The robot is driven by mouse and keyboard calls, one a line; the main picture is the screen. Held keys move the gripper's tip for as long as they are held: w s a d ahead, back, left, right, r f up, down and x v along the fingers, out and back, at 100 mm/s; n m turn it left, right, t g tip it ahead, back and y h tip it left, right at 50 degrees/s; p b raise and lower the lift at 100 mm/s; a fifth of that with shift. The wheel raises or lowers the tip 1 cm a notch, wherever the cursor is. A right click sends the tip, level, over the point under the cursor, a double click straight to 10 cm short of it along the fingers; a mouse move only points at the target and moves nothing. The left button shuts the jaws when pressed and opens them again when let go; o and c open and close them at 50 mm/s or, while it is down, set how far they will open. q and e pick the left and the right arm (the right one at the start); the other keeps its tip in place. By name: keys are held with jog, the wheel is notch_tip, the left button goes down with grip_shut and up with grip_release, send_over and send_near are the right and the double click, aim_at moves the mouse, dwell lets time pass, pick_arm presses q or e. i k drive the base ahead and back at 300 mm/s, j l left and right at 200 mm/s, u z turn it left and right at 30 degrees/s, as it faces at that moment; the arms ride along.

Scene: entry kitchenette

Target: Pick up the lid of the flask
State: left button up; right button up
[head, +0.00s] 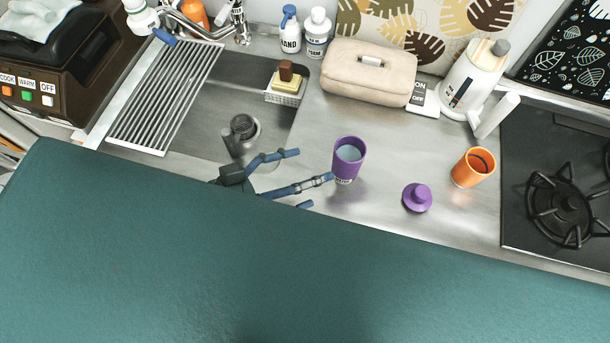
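The purple lid (417,198), round with a raised knob, lies on the steel counter right of the flask. The purple flask (347,168) stands upright and uncovered, with a pale blue-grey inside and lettering near its base. My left gripper (312,170), dark with blue fingers, is at the counter's front near the sink, just left of the flask. Its fingers are spread and point right toward the flask; nothing shows held in them. It is well left of the lid. The teal foreground partly hides it. I cannot make out my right gripper.
An orange cup (472,168) stands right of the lid, beside the black stove (560,190). The sink (215,115) is at left. Counter between the flask and the lid is clear.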

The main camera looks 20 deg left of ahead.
aim_at(417, 197)
jog(key=k+j, duration=0.45)
jog(key=j, duration=0.25)
jog(key=k+j, duration=0.25)
jog(key=j, duration=0.15)
